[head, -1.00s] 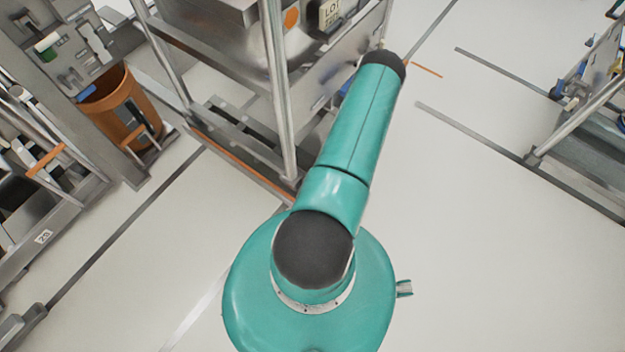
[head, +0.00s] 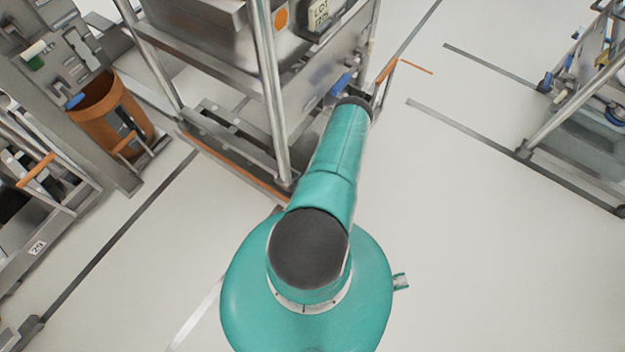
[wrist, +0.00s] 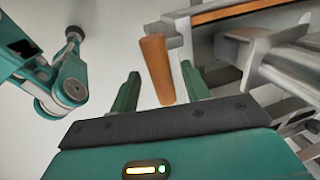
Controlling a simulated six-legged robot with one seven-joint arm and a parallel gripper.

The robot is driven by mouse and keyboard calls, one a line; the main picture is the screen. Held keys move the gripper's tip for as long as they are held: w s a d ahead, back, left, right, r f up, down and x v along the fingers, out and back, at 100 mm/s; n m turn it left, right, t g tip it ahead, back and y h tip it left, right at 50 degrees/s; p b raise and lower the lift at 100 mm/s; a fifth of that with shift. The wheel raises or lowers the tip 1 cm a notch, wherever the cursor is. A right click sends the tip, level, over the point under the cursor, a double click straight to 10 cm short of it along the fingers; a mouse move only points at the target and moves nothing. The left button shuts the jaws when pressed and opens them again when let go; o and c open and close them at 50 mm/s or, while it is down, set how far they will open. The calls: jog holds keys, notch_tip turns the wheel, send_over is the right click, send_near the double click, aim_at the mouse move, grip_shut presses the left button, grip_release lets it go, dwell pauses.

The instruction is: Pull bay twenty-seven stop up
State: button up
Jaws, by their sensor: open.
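An orange cylindrical handle (wrist: 156,65) shows in the wrist view, its near end between the two green fingers of my gripper (wrist: 160,70). The jaws are open, with a gap on each side of the handle. I cannot tell how deep the handle lies between them. In the head view an orange handle (head: 386,71) sticks up at the right corner of the middle metal frame, just beyond the end of my arm. It looks like the same one. My gripper is hidden behind my arm there. No bay number twenty-seven is readable.
The metal frame (head: 262,100) carries a bin with a lot plate (head: 319,13); a blue part (head: 341,84) sits near my arm. An orange bucket (head: 108,112) and a rack tagged 29 (head: 38,247) stand left. Another rack (head: 590,130) stands right. Floor between is clear.

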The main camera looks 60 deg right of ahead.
jog(key=shift+f, duration=0.25)
grip_shut()
jog(key=shift+r, duration=3.75)
jog(key=shift+w, duration=0.1)
grip_release()
notch_tip(320, 180, up, 14)
jog(key=s, duration=0.2)
jog(key=shift+s+a+f, duration=0.2)
jog(key=shift+s, duration=0.2)
